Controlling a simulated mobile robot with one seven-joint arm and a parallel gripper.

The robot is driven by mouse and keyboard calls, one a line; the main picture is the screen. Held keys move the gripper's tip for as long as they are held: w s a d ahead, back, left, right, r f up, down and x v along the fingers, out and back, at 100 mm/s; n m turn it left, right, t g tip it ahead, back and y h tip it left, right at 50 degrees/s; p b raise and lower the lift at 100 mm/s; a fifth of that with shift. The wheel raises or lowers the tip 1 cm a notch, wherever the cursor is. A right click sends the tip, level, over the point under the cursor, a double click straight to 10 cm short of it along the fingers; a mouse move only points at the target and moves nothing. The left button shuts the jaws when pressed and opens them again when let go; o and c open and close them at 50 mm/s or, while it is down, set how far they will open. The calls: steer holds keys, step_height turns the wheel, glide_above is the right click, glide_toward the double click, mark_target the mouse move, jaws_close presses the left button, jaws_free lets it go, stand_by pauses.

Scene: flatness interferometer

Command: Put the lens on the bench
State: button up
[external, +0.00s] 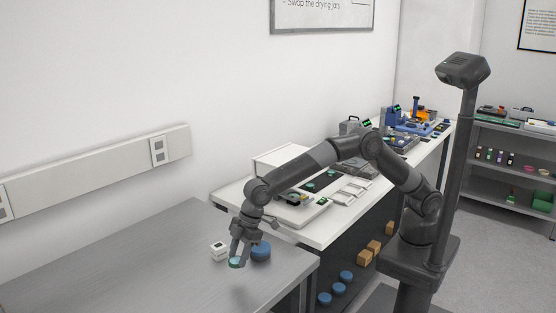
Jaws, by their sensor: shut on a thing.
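A small teal-green disc, which looks like the lens (235,263), is between the fingertips of my gripper (238,257). My gripper points down and is shut on it. The lens is low over the grey metal table (140,260), toward its right part; I cannot tell whether it touches the surface. A white-topped bench (321,229) stands to the right and further back. The task's word bench could fit either surface. The fingers hide part of the lens.
A blue round object (261,252) sits just right of my gripper, and a small white box (218,251) just left. The grey table's left part is clear. The white bench holds trays and instruments. Blue round items (339,289) and tan boxes (373,247) are below it.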

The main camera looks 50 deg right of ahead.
mark_target(238, 283)
steer(key=s+a+f, duration=0.2)
steer(key=a, duration=0.1)
steer(key=shift+f, duration=0.1)
step_height(238, 283, down, 2)
steer(key=shift+w+d+f, duration=0.1)
steer(key=shift+w+f, duration=0.05)
steer(key=shift+f, duration=0.5)
steer(key=shift+f, duration=0.2)
steer(key=o, duration=1)
steer(key=w+v, duration=0.1)
steer(key=v, duration=0.9)
steer(key=shift+s+d+r, duration=0.25)
steer(key=shift+d+r, duration=0.1)
steer(key=shift+d, duration=0.05)
